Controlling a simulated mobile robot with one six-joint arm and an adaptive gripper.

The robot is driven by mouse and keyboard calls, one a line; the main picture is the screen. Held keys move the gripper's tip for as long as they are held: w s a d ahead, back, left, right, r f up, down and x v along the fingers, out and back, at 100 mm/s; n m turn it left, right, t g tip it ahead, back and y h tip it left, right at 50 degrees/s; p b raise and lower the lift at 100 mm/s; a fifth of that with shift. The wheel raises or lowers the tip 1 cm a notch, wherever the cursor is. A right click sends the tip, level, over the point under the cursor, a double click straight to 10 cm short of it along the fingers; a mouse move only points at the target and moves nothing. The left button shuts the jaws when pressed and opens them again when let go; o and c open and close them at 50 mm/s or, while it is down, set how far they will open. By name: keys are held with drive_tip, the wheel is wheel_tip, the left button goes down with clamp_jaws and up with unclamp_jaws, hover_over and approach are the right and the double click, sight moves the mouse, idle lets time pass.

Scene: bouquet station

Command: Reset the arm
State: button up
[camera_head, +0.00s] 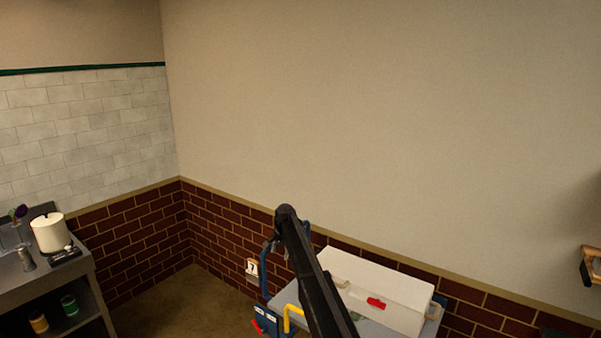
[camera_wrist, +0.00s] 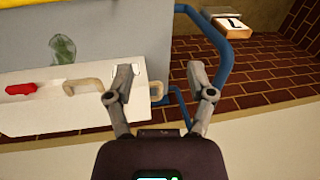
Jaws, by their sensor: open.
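My gripper (camera_wrist: 162,85) shows in the wrist view with its two fingers spread apart and nothing between them. Past the fingers are the edge of a white box (camera_wrist: 28,105) and a blue tube frame (camera_wrist: 222,45). In the head view my dark arm reaches up from the bottom edge in front of the white box (camera_head: 375,285).
A counter (camera_head: 45,280) with a cream pot (camera_head: 51,232) is at the left. Brown floor (camera_head: 185,305) between them is clear.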

drive_tip(key=s+d+f+n+b, duration=0.2)
drive_tip(key=s+d, duration=0.6)
drive_tip(key=s, duration=0.8)
drive_tip(key=s+d+f+n+h+b, duration=0.1)
drive_tip(key=s+d+f+n+b, duration=0.1)
drive_tip(key=s+d, duration=0.7)
drive_tip(key=s+d+f+n+g+b, duration=0.1)
drive_tip(key=s+d+f+b, duration=0.3)
drive_tip(key=s, duration=1.9)
drive_tip(key=d+f+n, duration=0.1)
drive_tip(key=d, duration=0.3)
drive_tip(key=shift+d+f+h+b, duration=0.15)
drive_tip(key=shift+d+h+b, duration=0.05)
drive_tip(key=shift+h+b, duration=0.15)
drive_tip(key=shift+s, duration=0.1)
drive_tip(key=shift+c, duration=0.2)
